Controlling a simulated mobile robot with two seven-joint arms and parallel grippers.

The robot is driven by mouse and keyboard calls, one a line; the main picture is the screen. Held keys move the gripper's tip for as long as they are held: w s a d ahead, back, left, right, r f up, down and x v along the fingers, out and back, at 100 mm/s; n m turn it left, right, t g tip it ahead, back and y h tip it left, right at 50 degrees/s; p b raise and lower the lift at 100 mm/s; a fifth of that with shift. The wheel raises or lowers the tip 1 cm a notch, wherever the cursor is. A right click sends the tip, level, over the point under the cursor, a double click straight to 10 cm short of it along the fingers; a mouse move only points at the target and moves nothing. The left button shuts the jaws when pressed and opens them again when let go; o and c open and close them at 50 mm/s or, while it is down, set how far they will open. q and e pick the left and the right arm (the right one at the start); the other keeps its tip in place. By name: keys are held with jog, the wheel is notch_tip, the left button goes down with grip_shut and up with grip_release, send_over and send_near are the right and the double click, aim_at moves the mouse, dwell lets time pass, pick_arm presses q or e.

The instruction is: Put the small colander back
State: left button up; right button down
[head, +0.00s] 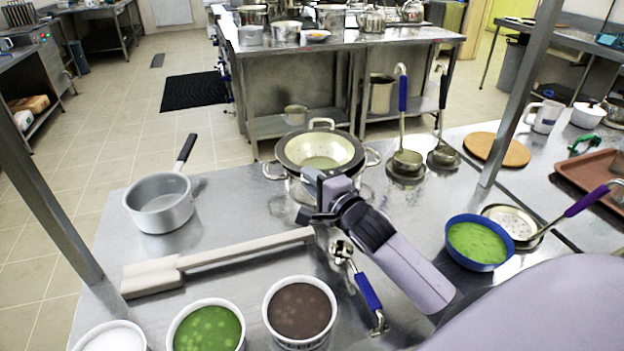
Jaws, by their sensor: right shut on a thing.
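The small colander (322,147), a bowl with a pale inside and a wide dark rim, sits over the mouth of a steel pot (290,187) at the back middle of the steel table. A loop handle shows at its far side. My right gripper (318,196) comes in from the lower right and is shut at the colander's near side. The gripper hides the exact grip point and part of the pot. I cannot tell whether the colander rests on the pot or is held just above it. My left gripper is not in view.
A saucepan (160,205) and a long beige paddle (220,260) lie left. Several soup tubs (300,312) line the front. A blue-handled tool (366,290) lies beneath my arm. Standing ladles (405,157), a blue bowl (478,242) and a post (528,85) are right.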

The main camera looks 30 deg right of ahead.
jog(key=shift+f, duration=0.55)
jog(key=c, duration=1.1)
grip_release()
jog(key=s+r, duration=0.2)
jog(key=s, duration=1)
jog(key=shift+b, duration=0.3)
jog(key=shift+a, duration=0.15)
